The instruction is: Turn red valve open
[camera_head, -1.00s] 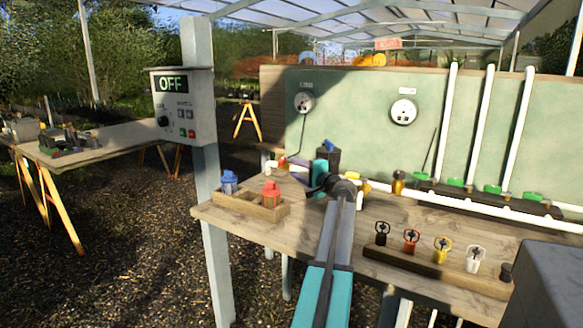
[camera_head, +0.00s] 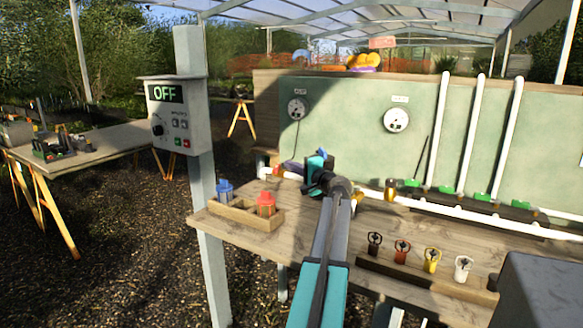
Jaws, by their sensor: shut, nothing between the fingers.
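A white pipe (camera_head: 292,177) runs along the back of the wooden bench. A small red part (camera_head: 278,171) shows on it, just left of my gripper; it may be the red valve, but its handle position is too small to tell. My gripper (camera_head: 318,168), black and teal, is at the end of my arm, over the back of the bench beside the pipe. It is shut and holds nothing that I can see. My wrist and arm hide part of the pipe and the fingertips. A yellow-brass fitting (camera_head: 359,197) sits right of my wrist.
A wooden tray (camera_head: 238,215) holds a blue bottle (camera_head: 224,190) and a red bottle (camera_head: 265,204). A rack (camera_head: 410,273) of small coloured sprinkler heads stands at the front right. A control box (camera_head: 176,112) reading OFF is on the left post. Green valves (camera_head: 446,189) line the right pipes.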

